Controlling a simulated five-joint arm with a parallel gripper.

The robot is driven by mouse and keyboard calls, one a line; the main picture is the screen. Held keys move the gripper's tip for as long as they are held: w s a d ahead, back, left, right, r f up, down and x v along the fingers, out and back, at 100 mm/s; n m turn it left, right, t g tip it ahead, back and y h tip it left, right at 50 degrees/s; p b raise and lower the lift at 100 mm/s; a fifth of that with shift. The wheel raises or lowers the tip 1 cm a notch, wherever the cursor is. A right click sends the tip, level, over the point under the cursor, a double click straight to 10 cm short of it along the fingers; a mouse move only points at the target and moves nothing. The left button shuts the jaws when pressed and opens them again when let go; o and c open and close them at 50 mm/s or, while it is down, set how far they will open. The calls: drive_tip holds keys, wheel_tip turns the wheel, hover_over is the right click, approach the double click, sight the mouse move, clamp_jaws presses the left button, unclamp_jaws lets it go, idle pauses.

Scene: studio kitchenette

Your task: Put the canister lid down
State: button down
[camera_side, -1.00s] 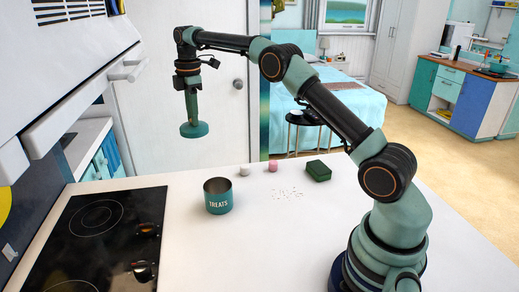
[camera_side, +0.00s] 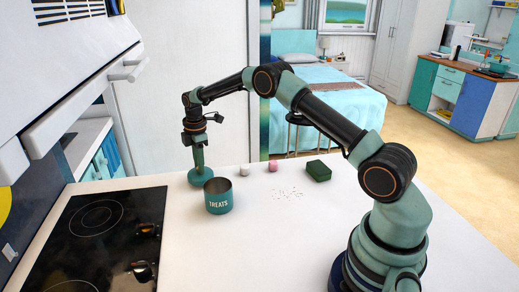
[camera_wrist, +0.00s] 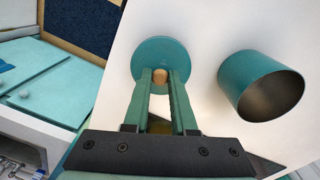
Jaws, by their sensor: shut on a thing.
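The teal canister lid (camera_side: 201,178) is a round disc with a tan knob, which shows in the wrist view (camera_wrist: 160,51). My gripper (camera_side: 198,167) points down and is shut on the lid's knob; its fingers also show in the wrist view (camera_wrist: 160,78). The lid is at or very near the white counter, behind and left of the canister; I cannot tell whether it touches the counter. The teal canister (camera_side: 218,196), marked TREATS, stands upright and open on the counter. In the wrist view the canister (camera_wrist: 255,80) is right of the lid, with a gap between them.
A black cooktop (camera_side: 95,235) lies to the left. A white item (camera_side: 245,170), a pink item (camera_side: 273,166) and a dark green block (camera_side: 318,171) stand along the back of the counter (camera_side: 260,240). Small crumbs lie before them. The front middle is clear.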

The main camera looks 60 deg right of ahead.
drive_tip(key=shift+f, duration=1.4)
drive_tip(key=c, duration=0.7)
unclamp_jaws()
drive_tip(key=shift+f, duration=0.15)
